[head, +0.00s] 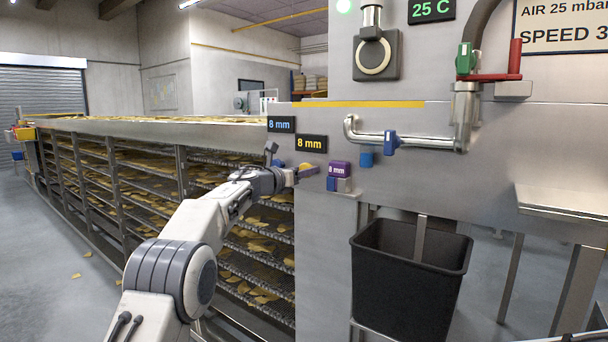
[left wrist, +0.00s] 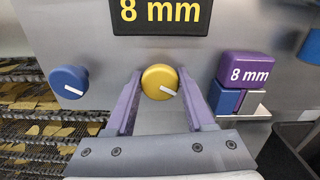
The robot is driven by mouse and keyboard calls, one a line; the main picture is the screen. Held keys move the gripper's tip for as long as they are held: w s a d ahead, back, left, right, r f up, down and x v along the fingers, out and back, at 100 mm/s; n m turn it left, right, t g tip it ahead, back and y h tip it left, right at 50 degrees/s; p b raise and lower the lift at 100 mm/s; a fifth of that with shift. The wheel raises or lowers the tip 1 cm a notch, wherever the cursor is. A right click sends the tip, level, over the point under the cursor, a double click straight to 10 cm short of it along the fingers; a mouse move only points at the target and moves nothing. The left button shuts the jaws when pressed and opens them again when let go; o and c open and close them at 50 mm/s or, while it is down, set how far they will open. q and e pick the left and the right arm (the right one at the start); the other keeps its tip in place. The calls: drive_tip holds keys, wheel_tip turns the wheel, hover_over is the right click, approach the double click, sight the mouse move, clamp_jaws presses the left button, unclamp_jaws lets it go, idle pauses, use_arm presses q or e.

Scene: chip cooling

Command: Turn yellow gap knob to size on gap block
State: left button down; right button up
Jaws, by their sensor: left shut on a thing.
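The yellow gap knob (left wrist: 159,82) sits on the steel panel; its white mark points to the lower right. It also shows partly in the head view (head: 306,168). My left gripper (left wrist: 160,97) has its purple fingers on either side of the knob and is shut on it. The display (left wrist: 161,14) above the knob reads 8 mm in yellow. The purple gap block (left wrist: 246,68), labelled 8 mm, sits to the right of the knob, over a blue and purple piece on a small metal ledge. My right gripper is not in view.
A blue knob (left wrist: 69,82) is left of the yellow one, with a blue 8 mm display (head: 281,124). A black bin (head: 409,270) stands below the panel to the right. A pipe with a blue valve (head: 390,142) is right of the block. Chip racks (head: 120,170) run along the left.

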use_arm(q)
drive_tip(key=shift+f, duration=0.1)
idle(0.5)
drive_tip(key=shift+c, duration=1.3)
unclamp_jaws()
drive_tip(key=b+v, duration=0.5)
drive_tip(key=v, duration=0.5)
drive_tip(key=shift+s+a, duration=0.15)
drive_tip(key=shift+s, duration=0.05)
